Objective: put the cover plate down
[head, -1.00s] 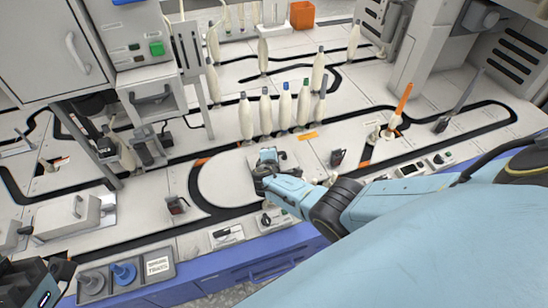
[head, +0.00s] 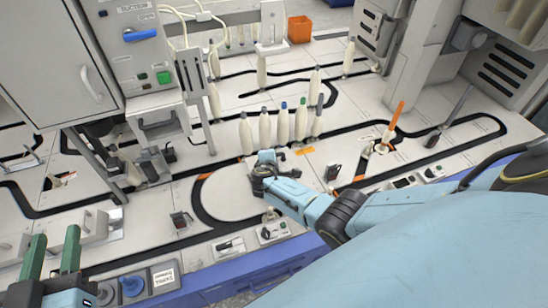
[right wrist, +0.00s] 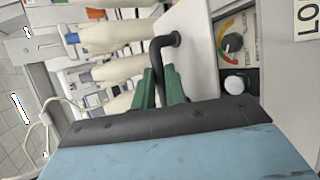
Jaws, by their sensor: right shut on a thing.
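In the right wrist view my right gripper (right wrist: 161,78) is shut on the bent black handle (right wrist: 159,58) of the cover plate, a flat pale panel (right wrist: 190,55). In the head view this gripper (head: 265,168) is over the pale worktop, just in front of the row of bobbins. The plate cannot be made out clearly there, so I cannot tell whether it touches the surface. My left gripper (head: 55,236), with two green fingers apart, is open and empty at the lower left.
Several cream bobbins (head: 264,125) stand upright close behind my right gripper. A grey cabinet (head: 60,60) stands at the left. A tray (head: 163,278) with a blue knob (head: 131,286) is at the front left. An orange bin (head: 299,29) is at the back.

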